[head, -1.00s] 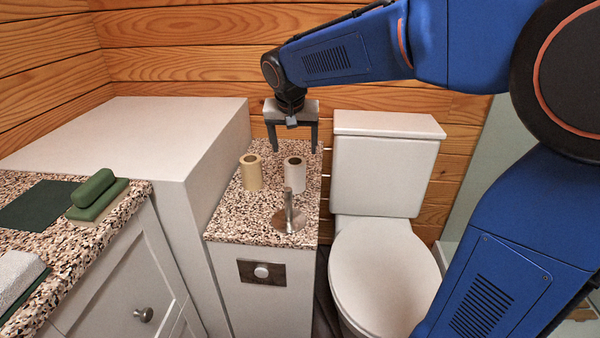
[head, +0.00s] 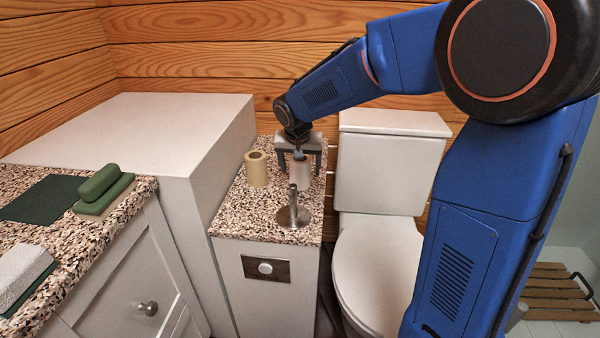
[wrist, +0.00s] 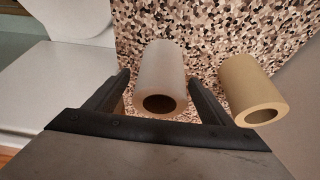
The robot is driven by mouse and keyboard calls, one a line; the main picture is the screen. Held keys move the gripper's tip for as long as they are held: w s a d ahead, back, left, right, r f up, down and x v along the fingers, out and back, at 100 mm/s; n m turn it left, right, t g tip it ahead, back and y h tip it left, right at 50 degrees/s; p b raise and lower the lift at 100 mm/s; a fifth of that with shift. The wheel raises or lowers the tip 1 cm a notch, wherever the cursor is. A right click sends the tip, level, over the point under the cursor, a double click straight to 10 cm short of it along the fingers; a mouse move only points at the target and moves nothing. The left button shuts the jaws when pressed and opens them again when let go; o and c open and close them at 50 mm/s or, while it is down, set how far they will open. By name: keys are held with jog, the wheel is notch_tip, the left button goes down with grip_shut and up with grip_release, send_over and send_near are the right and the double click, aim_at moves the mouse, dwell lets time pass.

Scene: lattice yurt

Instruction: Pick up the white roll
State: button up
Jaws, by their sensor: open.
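The white roll (head: 301,172) stands upright on the speckled top of a narrow cabinet. My gripper (head: 299,170) is over it from above, with its fingers pointing down. In the wrist view the white roll (wrist: 162,75) lies between the two open fingers (wrist: 160,88), with a gap on each side. Its dark hollow core faces the camera. The fingers are not closed on it.
A tan roll (head: 257,168) stands just left of the white roll; it is close to one finger in the wrist view (wrist: 253,92). A metal post holder (head: 293,213) stands in front. A toilet (head: 388,165) is at the right, a high white box (head: 150,130) at the left.

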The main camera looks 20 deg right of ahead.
jog(key=shift+x, duration=1.5)
jog(key=shift+a, duration=0.1)
jog(key=c, duration=1.2)
jog(key=shift+o, duration=0.2)
